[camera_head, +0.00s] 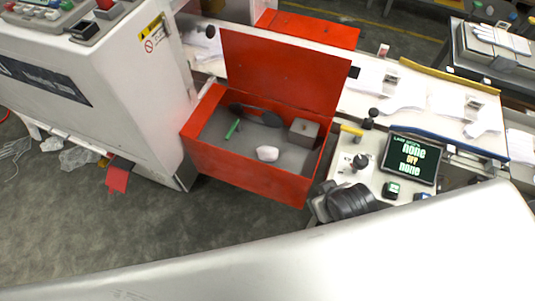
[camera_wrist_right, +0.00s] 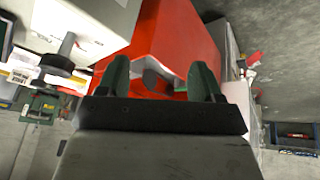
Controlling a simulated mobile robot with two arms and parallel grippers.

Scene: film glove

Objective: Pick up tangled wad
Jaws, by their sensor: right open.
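A small white crumpled wad (camera_head: 267,153) lies on the grey floor of an open red box (camera_head: 245,175), near its front wall. Clear crumpled film (camera_head: 78,157) also lies on the floor at the left; I cannot tell which is the tangled wad. My right gripper (camera_wrist_right: 161,78) is open in the right wrist view, with red surfaces of the box (camera_wrist_right: 172,35) beyond its fingers. Nothing is seen held between them. The wad cannot be made out in that view. My left gripper is not in view.
The box also holds a green-handled tool (camera_head: 232,129), dark items and a grey block (camera_head: 303,131). Its red lid (camera_head: 280,70) stands raised behind. A control panel with a screen (camera_head: 410,158) is at the right, a white machine (camera_head: 95,85) at the left.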

